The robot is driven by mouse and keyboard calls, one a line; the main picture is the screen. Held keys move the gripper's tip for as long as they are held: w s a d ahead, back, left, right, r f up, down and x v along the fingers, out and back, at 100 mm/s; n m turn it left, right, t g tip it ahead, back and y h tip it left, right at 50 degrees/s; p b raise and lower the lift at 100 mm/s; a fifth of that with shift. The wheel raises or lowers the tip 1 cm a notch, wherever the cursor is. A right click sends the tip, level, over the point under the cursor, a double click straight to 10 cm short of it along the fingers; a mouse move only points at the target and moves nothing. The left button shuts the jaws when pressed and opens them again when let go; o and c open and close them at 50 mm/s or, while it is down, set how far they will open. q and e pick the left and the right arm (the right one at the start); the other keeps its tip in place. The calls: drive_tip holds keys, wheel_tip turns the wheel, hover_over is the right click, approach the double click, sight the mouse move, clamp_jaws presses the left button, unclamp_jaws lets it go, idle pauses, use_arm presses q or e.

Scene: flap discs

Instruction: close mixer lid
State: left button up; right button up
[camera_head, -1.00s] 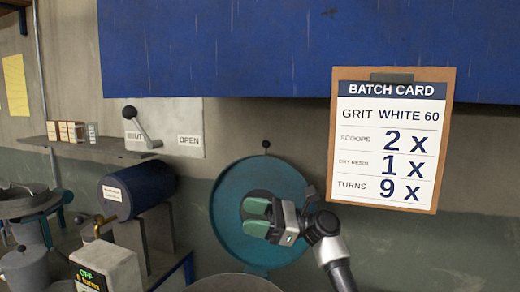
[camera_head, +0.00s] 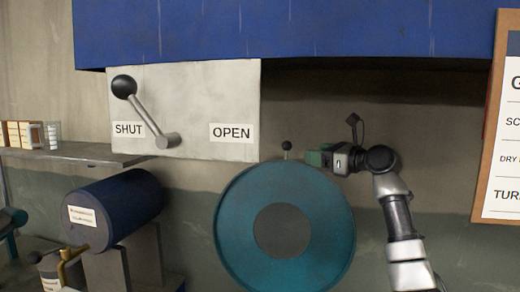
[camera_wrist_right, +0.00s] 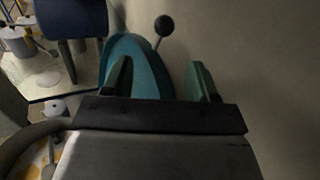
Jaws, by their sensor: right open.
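The mixer lid (camera_head: 235,225) is a round teal disc with a dark grey centre, standing upright and open against the wall. A short stem with a dark ball knob (camera_head: 287,146) rises from its top edge. My right gripper (camera_head: 314,158) is just right of the knob, by the lid's upper edge. In the right wrist view its green fingers (camera_wrist_right: 160,82) are apart with nothing between them. The knob (camera_wrist_right: 163,25) shows beyond the fingertips, between their lines, and the lid (camera_wrist_right: 140,55) shows behind the left finger. My left gripper is out of view.
A lever plate (camera_head: 195,95) marked SHUT and OPEN is on the wall, its ball-ended lever leaning toward SHUT. A blue cabinet (camera_head: 300,35) overhangs above. A batch card (camera_head: 500,130) hangs at right.

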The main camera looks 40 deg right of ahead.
sight(291, 147)
drive_tip(key=w+p, duration=0.1)
drive_tip(key=w, duration=0.1)
drive_tip(key=w+r+p, duration=0.1)
drive_tip(key=shift+w+a+r+p, duration=0.2)
drive_tip(key=shift+w+p, duration=0.15)
drive_tip(key=w, duration=0.1)
drive_tip(key=w+p, duration=0.1)
drive_tip(key=w, duration=0.1)
drive_tip(key=shift+w+a+f, duration=0.15)
drive_tip(key=shift+w+a, duration=0.15)
drive_tip(key=shift+a, duration=0.1)
drive_tip(key=w, duration=0.1)
drive_tip(key=w+p, duration=0.1)
drive_tip(key=shift+w+a+f, duration=0.15)
drive_tip(key=shift+w, duration=0.15)
drive_tip(key=shift+c, duration=0.2)
drive_tip(key=c, duration=0.5)
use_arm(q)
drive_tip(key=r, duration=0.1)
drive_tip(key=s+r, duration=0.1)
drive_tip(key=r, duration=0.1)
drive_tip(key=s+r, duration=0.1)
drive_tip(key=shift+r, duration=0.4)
use_arm(e)
clamp_jaws()
